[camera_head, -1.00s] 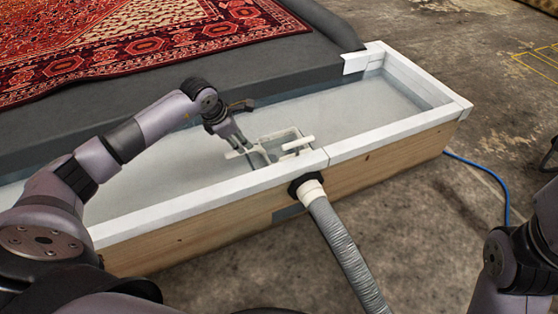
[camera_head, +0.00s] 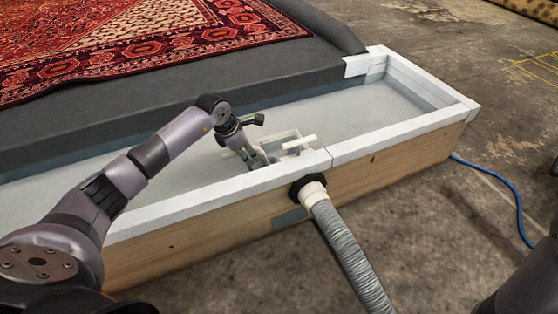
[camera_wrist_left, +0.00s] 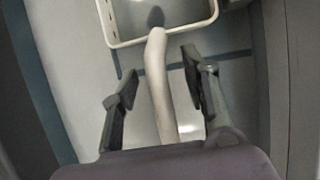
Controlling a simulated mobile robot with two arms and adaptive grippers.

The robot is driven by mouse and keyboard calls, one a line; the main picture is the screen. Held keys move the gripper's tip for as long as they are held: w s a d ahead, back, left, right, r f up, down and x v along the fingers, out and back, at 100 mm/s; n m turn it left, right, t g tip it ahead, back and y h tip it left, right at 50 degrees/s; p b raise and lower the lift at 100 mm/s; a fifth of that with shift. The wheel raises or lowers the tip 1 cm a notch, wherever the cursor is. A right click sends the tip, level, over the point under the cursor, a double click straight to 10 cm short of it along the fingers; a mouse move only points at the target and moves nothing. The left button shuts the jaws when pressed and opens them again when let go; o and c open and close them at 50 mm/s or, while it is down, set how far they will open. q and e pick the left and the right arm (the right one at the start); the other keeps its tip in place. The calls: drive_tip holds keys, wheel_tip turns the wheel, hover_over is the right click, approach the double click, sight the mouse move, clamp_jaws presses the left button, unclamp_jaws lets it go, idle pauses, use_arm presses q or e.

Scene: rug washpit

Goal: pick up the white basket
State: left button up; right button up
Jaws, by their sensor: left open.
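The white basket (camera_head: 298,142) sits in the shallow trough, close to its front wall, partly hidden by my left gripper. My left gripper (camera_head: 256,159) points down at the basket's left side. In the left wrist view, the basket's rectangular rim (camera_wrist_left: 163,37) shows at the top, and a white bar like a handle (camera_wrist_left: 158,85) runs from it between the two fingers. The left gripper (camera_wrist_left: 160,82) is open, with a gap on both sides of the bar. My right gripper is out of view; only part of a dark arm shows at the lower right.
The long trough has a white-topped wooden wall (camera_head: 395,140). A grey hose (camera_head: 345,255) joins its front. A red patterned rug (camera_head: 130,40) lies on the dark platform (camera_head: 180,92) behind. A blue cable (camera_head: 515,195) lies on the floor at right.

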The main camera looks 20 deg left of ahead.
use_arm(q)
drive_tip(key=shift+c, duration=0.6)
clamp_jaws()
drive_tip(key=shift+r, duration=0.1)
